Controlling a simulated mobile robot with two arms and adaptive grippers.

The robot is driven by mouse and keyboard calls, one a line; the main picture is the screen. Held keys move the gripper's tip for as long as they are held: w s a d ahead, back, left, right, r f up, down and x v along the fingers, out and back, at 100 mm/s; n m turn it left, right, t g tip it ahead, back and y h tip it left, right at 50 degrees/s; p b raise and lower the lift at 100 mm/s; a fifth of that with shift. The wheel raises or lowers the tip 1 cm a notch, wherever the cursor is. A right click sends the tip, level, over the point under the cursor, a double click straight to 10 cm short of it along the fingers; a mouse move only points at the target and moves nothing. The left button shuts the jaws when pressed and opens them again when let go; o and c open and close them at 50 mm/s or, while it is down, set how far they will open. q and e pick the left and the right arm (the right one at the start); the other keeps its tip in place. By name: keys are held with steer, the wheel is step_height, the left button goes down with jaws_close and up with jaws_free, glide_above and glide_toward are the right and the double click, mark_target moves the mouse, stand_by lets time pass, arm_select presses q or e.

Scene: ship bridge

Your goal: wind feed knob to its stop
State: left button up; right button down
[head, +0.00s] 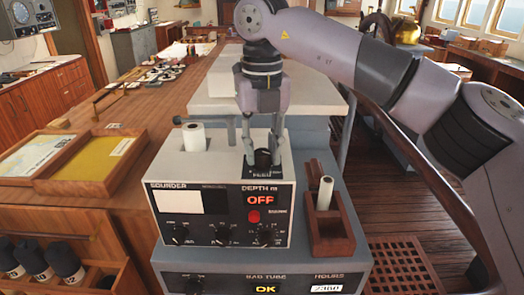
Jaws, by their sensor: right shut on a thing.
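The feed knob (263,157) is a small black knob on the top of the grey sounder box (222,213). My right gripper (264,160) comes down from above and is shut on the knob, one finger on each side. The fingers hide part of the knob and its label. A white paper roll (194,136) sits on the sounder's top, left of the knob. The sounder's front display reads OFF in red. My left gripper is not in view.
A wooden box (330,225) with a white roll (325,193) stands right of the sounder. The sounder rests on a grey cabinet (172,279) whose lower panel reads OK and 2360. Wooden trays (125,182) lie left. Behind is a pale raised top (305,97).

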steer(key=m+b, duration=0.1)
steer(key=m, duration=0.4)
steer(key=shift+m+b, duration=0.3)
steer(key=m+b, duration=0.1)
steer(key=m, duration=0.3)
steer(key=shift+m, duration=0.3)
steer(key=m+b, duration=0.2)
steer(key=m, duration=0.3)
steer(key=m+b, duration=0.2)
steer(key=m, duration=0.3)
steer(key=shift+r, duration=0.1)
steer(key=c, duration=1.2)
jaws_free()
steer(key=shift+c, duration=0.2)
